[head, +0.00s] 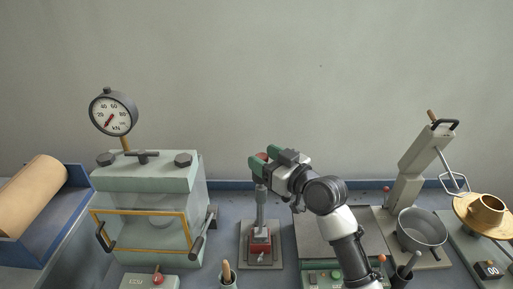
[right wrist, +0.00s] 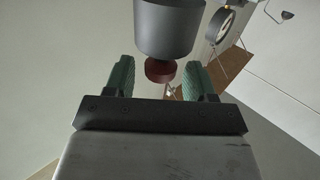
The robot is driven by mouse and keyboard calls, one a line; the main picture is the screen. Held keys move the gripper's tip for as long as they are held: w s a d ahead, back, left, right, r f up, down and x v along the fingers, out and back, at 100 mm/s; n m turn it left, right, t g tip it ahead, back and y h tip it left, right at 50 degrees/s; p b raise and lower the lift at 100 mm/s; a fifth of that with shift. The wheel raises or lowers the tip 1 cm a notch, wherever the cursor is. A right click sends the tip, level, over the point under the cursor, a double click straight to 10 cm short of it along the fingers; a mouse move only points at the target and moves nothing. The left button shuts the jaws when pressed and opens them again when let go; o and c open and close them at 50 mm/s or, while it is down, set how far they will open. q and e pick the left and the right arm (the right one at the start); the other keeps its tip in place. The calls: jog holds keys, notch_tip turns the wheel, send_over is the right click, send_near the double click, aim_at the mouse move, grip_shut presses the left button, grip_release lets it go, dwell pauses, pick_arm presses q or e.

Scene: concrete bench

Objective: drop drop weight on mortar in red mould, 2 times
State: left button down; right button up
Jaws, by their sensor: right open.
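The red mould (head: 260,243) sits on a small grey base plate at the middle of the bench. A grey upright drop-weight device (head: 261,205) stands over it, and the mortar inside is hidden. A red knob (head: 262,156) is at the top of this device. My right gripper (head: 268,156) is at the knob's height, with its green fingers open. In the right wrist view, a dark red disc (right wrist: 160,70) lies between or just beyond the open fingertips, with a large grey cylinder (right wrist: 170,28) beside it. Contact cannot be told. My left gripper is out of view.
A press with a round gauge (head: 113,112) stands left of the mould. A grey mixing bowl (head: 421,229) on a stand and a brass-coloured flow table (head: 487,211) are to the right. A pot with a wooden handle (head: 227,274) stands in front. A wall closes the back.

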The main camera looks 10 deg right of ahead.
aim_at(258, 154)
jog(key=shift+x, duration=1.6)
